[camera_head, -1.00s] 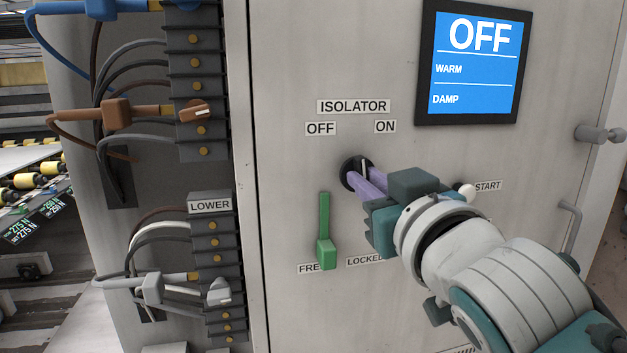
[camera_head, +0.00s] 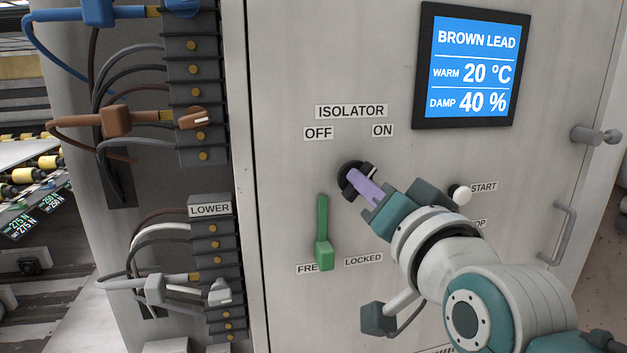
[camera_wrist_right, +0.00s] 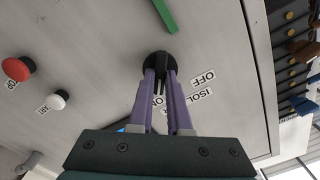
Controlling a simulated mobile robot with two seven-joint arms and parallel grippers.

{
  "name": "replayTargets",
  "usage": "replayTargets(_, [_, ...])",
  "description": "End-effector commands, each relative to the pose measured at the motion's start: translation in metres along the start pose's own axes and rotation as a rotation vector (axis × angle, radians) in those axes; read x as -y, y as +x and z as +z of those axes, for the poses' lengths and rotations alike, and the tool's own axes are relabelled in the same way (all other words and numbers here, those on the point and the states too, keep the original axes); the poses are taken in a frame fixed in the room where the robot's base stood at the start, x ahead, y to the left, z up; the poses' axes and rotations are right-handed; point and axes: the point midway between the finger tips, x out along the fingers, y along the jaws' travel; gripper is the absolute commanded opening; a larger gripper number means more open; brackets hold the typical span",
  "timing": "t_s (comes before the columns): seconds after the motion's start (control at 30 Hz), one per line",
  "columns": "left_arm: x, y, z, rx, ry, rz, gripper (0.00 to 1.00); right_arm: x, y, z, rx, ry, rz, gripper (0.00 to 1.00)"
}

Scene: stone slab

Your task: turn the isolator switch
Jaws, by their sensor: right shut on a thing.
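The isolator switch (camera_head: 350,178) is a round black knob on the grey cabinet door, below the ISOLATOR, OFF and ON labels. Its pale pointer mark leans toward the ON side. My right gripper (camera_head: 362,181) has its purple fingers shut on the knob's raised bar. In the right wrist view the fingers (camera_wrist_right: 161,80) lie on both sides of the black switch bar (camera_wrist_right: 160,68). The blue screen (camera_head: 472,67) reads BROWN LEAD, WARM 20 °C, DAMP 40 %. My left gripper is not in view.
A green lever (camera_head: 323,240) stands beside the FREE and LOCKED labels. A white START button (camera_head: 461,195) is close to my right gripper; a red button (camera_wrist_right: 18,68) shows in the wrist view. Terminal blocks with a brown plug (camera_head: 116,121) and a grey plug (camera_head: 155,288) are at left.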

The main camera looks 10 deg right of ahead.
Motion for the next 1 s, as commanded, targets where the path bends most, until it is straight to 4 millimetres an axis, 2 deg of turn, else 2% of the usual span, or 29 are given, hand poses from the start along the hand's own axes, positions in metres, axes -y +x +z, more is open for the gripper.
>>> replayTargets(0.67, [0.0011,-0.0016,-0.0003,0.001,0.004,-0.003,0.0,-0.0006,-0.0001,0.0006,0.001,0.068,0.001,0.0])
replayTargets(0.7, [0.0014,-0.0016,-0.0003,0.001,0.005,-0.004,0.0,-0.0006,-0.0001,0.0006,0.001,0.068,0.001,0.18])
replayTargets(0.93, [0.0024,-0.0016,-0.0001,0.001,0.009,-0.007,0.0,-0.0004,-0.0001,0.0004,0.001,0.066,0.0,0.44])
replayTargets(1.0, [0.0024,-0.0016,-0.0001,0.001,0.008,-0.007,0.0,-0.0003,-0.0001,0.0004,0.001,0.066,0.0,0.46])
